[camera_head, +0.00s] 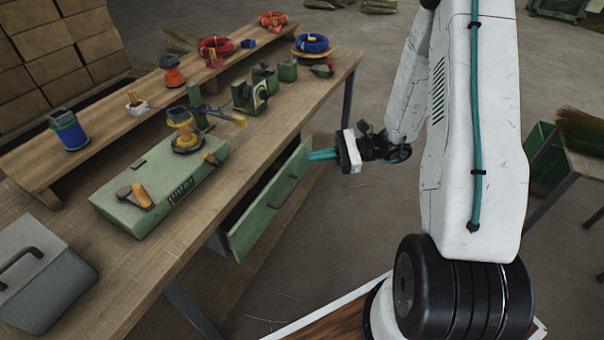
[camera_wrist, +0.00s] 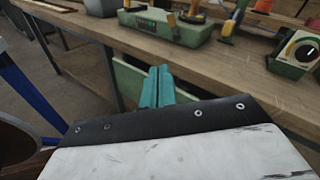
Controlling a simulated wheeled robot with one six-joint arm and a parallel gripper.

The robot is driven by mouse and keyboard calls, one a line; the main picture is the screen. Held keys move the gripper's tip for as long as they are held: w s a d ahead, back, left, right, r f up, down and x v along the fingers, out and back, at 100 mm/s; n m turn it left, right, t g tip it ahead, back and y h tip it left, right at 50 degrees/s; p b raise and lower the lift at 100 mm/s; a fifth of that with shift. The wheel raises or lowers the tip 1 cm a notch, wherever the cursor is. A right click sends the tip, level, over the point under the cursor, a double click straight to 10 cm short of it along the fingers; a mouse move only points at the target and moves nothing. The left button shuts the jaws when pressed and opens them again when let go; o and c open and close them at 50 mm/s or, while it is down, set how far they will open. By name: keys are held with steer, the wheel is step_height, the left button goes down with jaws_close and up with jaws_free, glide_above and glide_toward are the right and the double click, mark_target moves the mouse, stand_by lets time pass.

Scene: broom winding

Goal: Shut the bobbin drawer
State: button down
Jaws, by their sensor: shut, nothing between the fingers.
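The bobbin drawer (camera_head: 270,198) is a green-fronted drawer under the workbench, and it stands open, pulled out from the bench edge. A dark handle (camera_head: 283,190) is on its front. My gripper (camera_head: 312,156) is at the right end of the drawer front, its teal fingers shut and pointing left towards the front's upper edge. I cannot tell whether they touch it. In the wrist view the shut fingers (camera_wrist: 157,88) are in front of the green drawer front (camera_wrist: 128,78), which is partly hidden. The inside of the drawer is mostly dark.
The wooden workbench (camera_head: 120,270) holds a green winding machine (camera_head: 165,185), a grey box (camera_head: 42,275) and green devices. A raised shelf (camera_head: 105,140) carries spools and coils. Cartons (camera_head: 60,50) stand at the back left. Open floor lies right of the bench.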

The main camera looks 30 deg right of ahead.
steer(key=w+d+f+m+t+h, duration=0.1)
steer(key=d+f+m+t, duration=0.35)
steer(key=f, duration=0.35)
steer(key=m+t+h, duration=0.4)
steer(key=m, duration=0.2)
glide_toward(294, 170)
steer(key=x, duration=0.7)
steer(key=shift+s, duration=0.1)
